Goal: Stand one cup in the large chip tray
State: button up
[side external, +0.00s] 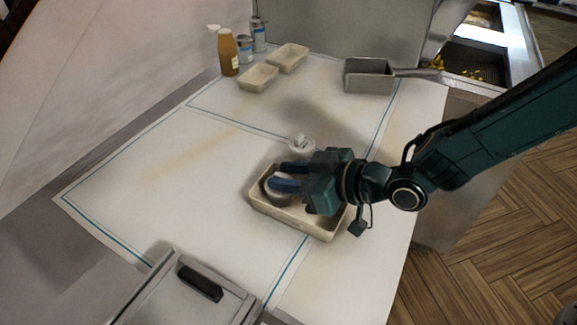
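The large chip tray (322,231) is a beige, shallow rectangular tray on the white worktop, right of centre. A pale cup (279,200) is inside its left part, seemingly upright, partly hidden by my fingers. My gripper (282,177) reaches in from the right, low over the tray. Its two blue fingers are apart, one on the near side of the cup and one on the far side. Whether they press on the cup cannot be told. Another small white cup or pot (301,145) stands just behind the tray, close to my gripper.
Two small beige trays (258,78) (289,57) sit at the back, beside a brown sauce bottle (228,54) and tins (245,48). A metal basket with a handle (369,77) stands at the back right. A lidded grey unit (190,295) is at the front. The worktop's left is clear.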

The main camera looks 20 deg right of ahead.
jog(key=shift+r, duration=0.15)
jog(key=v, duration=1.2)
jog(key=shift+r, duration=0.1)
dwell(0.5)
jog(key=s+d+r+m+g+h, duration=0.1)
jog(key=d+r+m+h, duration=0.2)
jog(key=d, duration=0.6)
jog(key=s+d+r+m+h, duration=0.1)
jog(key=d+r+h, duration=0.25)
jog(key=d, duration=0.55)
jog(key=s+d+r+m+g+h, duration=0.1)
jog(key=s+d+m, duration=0.1)
jog(key=s+d, duration=0.4)
jog(key=s+d+r+m+g+h, duration=0.2)
jog(key=s+d+m, duration=0.1)
jog(key=s+d, duration=0.3)
jog(key=s, duration=0.2)
jog(key=shift+s+r, duration=0.3)
jog(key=shift+r, duration=0.05)
